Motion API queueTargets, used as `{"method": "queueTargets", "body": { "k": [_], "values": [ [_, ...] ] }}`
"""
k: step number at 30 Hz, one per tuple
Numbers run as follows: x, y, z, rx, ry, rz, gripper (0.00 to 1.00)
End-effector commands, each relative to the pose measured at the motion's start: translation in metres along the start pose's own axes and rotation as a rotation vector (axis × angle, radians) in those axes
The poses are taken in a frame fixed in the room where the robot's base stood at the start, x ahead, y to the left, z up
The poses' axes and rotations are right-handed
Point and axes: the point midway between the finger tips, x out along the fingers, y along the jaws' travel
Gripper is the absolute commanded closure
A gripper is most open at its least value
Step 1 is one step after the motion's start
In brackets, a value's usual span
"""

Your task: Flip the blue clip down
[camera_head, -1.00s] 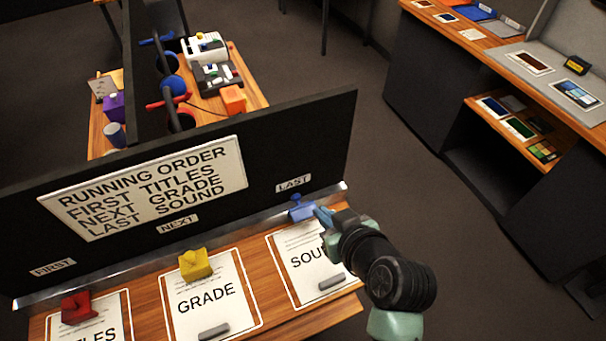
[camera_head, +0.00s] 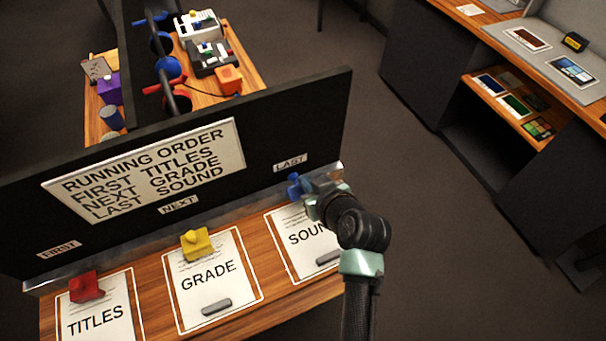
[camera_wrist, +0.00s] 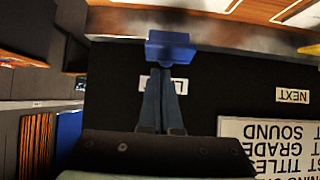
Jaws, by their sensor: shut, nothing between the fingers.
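The blue clip (camera_head: 294,186) is at the top of the SOUND sheet (camera_head: 297,248), below the LAST label, and my arm partly covers it in the head view. In the wrist view the clip (camera_wrist: 170,48) is a blue block just beyond my fingertips. My gripper (camera_wrist: 166,72) is shut and empty, its fingers together and pointing at the clip. The tips look very close to it; I cannot tell whether they touch. In the head view my gripper (camera_head: 308,199) is beside the clip, with its fingers mostly hidden.
A yellow clip (camera_head: 196,243) is on the GRADE sheet and a red clip (camera_head: 85,287) is on the TITLES sheet. A black upright board (camera_head: 295,120) stands behind them with a metal rail along its foot. Open floor lies to the right.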

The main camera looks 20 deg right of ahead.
Motion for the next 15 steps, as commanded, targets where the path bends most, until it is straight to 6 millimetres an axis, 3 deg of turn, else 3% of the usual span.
{"method": "queueTargets", "body": {
  "k": [6,15],
  "values": [
    [0.021,-0.001,-0.001,0.0,0.0,-0.001,1.0],
    [0.027,0.0,0.0,-0.001,0.001,0.0,1.0]
  ]
}}
